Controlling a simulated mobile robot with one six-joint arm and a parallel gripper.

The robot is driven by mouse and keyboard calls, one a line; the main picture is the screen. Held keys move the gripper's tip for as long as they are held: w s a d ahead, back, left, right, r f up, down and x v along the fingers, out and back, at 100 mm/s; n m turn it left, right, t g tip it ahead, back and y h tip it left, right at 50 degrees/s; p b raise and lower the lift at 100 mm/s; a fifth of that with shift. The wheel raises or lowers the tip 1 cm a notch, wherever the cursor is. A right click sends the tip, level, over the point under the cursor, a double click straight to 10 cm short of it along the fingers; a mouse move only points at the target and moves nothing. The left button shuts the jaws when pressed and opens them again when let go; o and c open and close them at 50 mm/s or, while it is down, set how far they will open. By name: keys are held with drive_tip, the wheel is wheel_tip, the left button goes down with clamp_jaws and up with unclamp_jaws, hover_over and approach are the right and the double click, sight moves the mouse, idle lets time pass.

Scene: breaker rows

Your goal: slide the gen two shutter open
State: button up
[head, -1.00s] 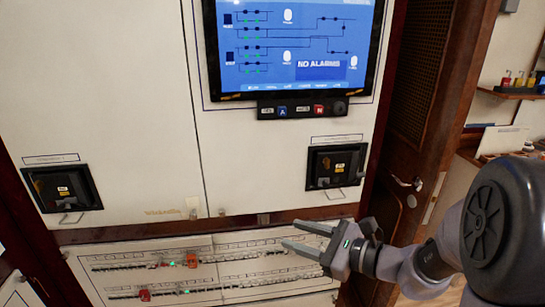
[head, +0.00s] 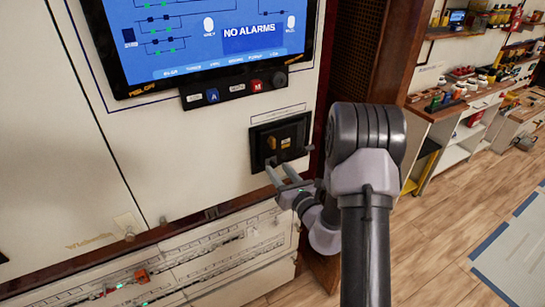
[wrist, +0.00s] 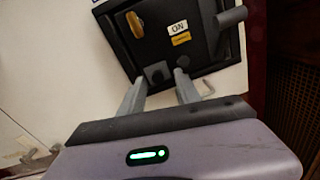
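A black switch box (head: 280,140) is set in the white panel below the screen; its label is too small to read, so I cannot confirm it is gen two. The wrist view shows the box (wrist: 205,55) tilted, with a brass-coloured knob (wrist: 135,24), an ON label (wrist: 179,27), a yellow label (wrist: 181,39) and a grey bar (wrist: 231,17) at its right side. My gripper (head: 278,167) is open at the box's lower edge. In the wrist view its fingers (wrist: 160,82) are apart, with nothing clearly held; contact cannot be told.
A screen reading NO ALARMS (head: 200,35) and a button strip (head: 235,90) are above the box. A breaker row panel (head: 190,265) with red pieces lies below. A dark wooden post (head: 360,60) stands close on the right. Wooden floor (head: 440,230) is open beyond.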

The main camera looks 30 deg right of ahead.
drive_tip(key=shift+w+a+r, duration=0.1)
drive_tip(key=shift+w, duration=0.4)
drive_tip(key=shift+s, duration=0.1)
drive_tip(key=shift+c, duration=0.2)
clamp_jaws()
idle(0.8)
